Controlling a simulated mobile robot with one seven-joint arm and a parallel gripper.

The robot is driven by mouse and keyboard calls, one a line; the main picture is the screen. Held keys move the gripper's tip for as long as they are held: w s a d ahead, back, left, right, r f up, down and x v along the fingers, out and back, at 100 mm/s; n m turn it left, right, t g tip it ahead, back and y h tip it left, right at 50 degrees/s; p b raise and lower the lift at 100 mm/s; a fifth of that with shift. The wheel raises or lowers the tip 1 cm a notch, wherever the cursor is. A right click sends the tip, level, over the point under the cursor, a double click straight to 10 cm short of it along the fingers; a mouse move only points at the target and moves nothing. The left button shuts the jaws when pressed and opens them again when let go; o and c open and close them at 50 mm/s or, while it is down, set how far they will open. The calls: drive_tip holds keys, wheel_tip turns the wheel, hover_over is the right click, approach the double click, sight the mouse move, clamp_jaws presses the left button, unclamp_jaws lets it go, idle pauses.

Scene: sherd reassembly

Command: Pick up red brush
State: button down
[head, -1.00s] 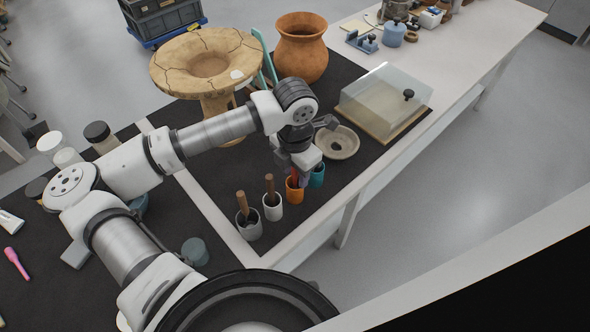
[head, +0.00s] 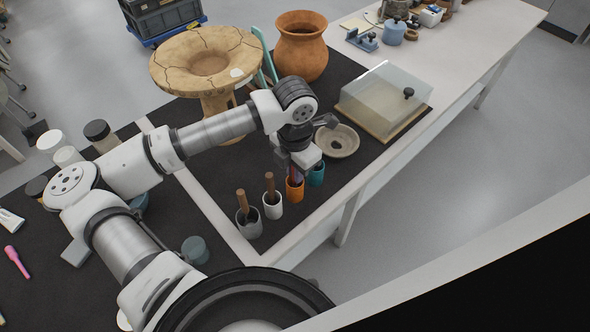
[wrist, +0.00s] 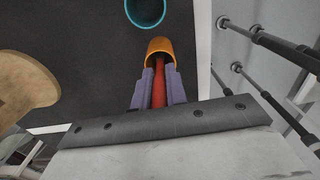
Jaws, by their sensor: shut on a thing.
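The red brush (wrist: 159,84) shows in the wrist view as a red handle between the two purple-grey fingers of my gripper (wrist: 159,90). My gripper is shut on the handle. The brush's lower end is inside the orange cup (wrist: 160,46), so its tip is hidden. In the head view my gripper (head: 296,172) is over the orange cup (head: 295,190), and the brush is mostly hidden by the gripper.
A teal cup (head: 316,176) stands right beside the orange one. A white cup (head: 272,207) and a grey cup (head: 249,224), both with brown handles, stand to the left. A shallow bowl (head: 337,143) and a clear-covered box (head: 386,100) lie behind.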

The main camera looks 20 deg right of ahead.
wheel_tip(320, 180, up, 20)
drive_tip(key=b, duration=0.3)
drive_tip(key=shift+f, duration=0.15)
